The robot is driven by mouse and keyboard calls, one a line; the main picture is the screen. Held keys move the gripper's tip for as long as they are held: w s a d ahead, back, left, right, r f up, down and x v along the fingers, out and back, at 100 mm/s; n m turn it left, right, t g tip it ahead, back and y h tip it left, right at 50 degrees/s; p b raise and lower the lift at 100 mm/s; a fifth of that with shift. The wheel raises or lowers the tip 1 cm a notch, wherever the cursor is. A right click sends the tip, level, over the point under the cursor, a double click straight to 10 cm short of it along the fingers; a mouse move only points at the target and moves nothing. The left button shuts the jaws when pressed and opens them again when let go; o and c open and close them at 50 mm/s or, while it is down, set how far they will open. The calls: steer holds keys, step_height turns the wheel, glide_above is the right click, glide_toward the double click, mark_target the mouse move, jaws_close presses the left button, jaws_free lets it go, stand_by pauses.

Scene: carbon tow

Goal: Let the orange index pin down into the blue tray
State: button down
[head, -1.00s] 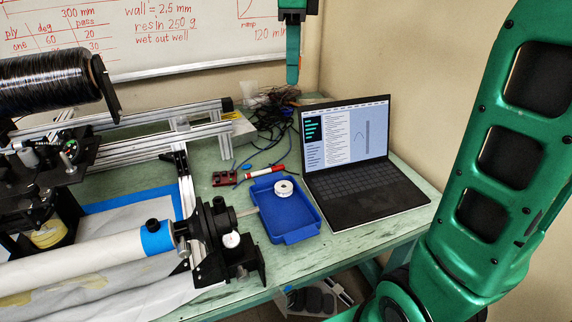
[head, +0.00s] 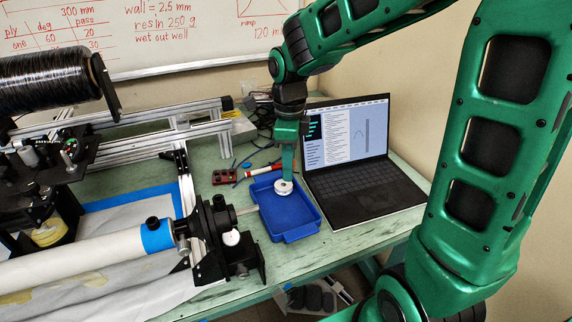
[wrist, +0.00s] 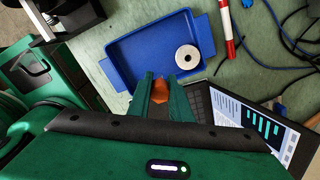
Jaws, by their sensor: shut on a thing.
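My gripper (head: 287,180) points down over the tray's far end in the head view. In the wrist view my gripper (wrist: 162,98) is shut on the orange index pin (wrist: 160,88), whose orange part shows between the fingers against the tray's near edge.
A white tape roll (wrist: 187,57) lies in the tray, close to my fingers. The laptop (head: 352,160) stands right of the tray, a red marker (head: 262,170) behind it. The black winder end (head: 222,232) is to its left. Loose cables lie behind.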

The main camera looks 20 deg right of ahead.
steer(key=shift+f, duration=3)
steer(key=c, duration=1.5)
jaws_free()
steer(key=shift+c, duration=0.2)
steer(key=shift+r, duration=0.1)
step_height(320, 180, up, 11)
steer(key=shift+f, duration=0.2)
